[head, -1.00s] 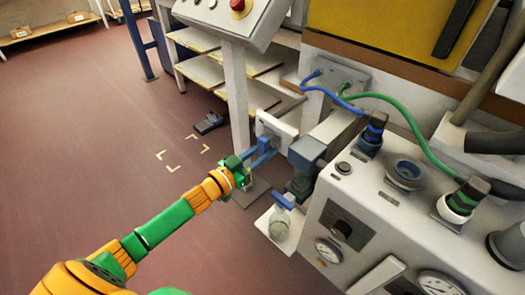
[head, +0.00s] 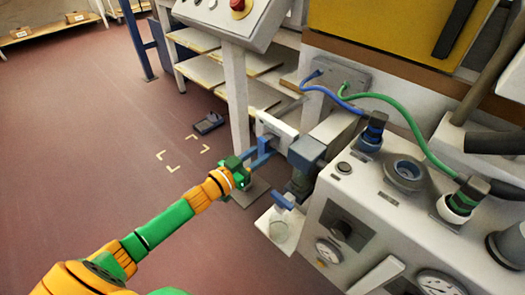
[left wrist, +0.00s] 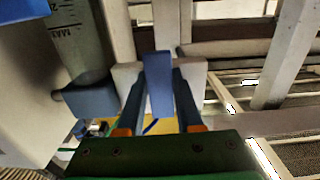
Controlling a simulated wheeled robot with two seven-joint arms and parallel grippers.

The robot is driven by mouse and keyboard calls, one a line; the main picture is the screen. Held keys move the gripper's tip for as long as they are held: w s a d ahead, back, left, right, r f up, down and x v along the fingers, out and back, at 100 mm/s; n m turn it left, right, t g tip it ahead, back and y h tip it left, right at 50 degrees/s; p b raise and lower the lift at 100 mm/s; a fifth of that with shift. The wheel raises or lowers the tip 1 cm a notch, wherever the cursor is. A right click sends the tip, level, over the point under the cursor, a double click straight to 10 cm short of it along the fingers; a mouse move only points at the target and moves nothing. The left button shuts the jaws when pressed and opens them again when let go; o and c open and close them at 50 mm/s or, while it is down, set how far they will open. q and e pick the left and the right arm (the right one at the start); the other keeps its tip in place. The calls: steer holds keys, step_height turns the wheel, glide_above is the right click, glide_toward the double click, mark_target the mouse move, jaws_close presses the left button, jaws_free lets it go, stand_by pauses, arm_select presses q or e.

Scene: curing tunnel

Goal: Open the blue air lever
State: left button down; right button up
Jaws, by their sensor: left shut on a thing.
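The blue air lever (left wrist: 157,84) stands upright between the two dark fingers of my left gripper (left wrist: 158,88) in the left wrist view. The fingers are shut on it. In the head view my left gripper (head: 262,152) reaches in from the left, beside the grey valve block (head: 305,152) at the machine's near left corner. The lever is largely hidden there by the blue-looking fingers. A second blue handle (head: 283,201) sits below the valve block, apart from my gripper. My right gripper is not in view.
A clear marked bowl (left wrist: 80,45) is close on the left in the wrist view. The machine panel (head: 345,215) with gauges, a blue hose (head: 330,92) and a green hose (head: 415,118) lies to the right.

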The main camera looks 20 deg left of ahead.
mark_target(281, 143)
arm_select(q)
steer(key=n+p, duration=0.1)
steer(key=n, duration=0.1)
steer(key=d+n+p, duration=0.1)
steer(key=p, duration=0.1)
steer(key=shift+s+r+n, duration=0.2)
steer(key=shift+n, duration=0.2)
steer(key=n, duration=0.1)
steer(key=n+p, duration=0.1)
steer(key=n, duration=0.1)
steer(key=d+n+p, duration=0.1)
steer(key=shift+s+r, duration=0.15)
steer(key=shift+r, duration=0.15)
steer(key=n, duration=0.3)
steer(key=n+p, duration=0.1)
steer(key=n, duration=0.1)
steer(key=shift+s+d+r, duration=0.15)
steer(key=shift+d+r, duration=0.25)
steer(key=shift+d+r+n, duration=0.1)
steer(key=shift+r+n, duration=0.25)
steer(key=shift+n, duration=0.9)
steer(key=shift+d+r+n, duration=0.1)
steer(key=shift+r+n, duration=0.2)
steer(key=shift+n, duration=0.95)
steer(key=c, duration=0.6)
jaws_free()
steer(key=shift+a, duration=0.1)
steer(key=shift+o, duration=0.2)
steer(key=shift+s, duration=0.1)
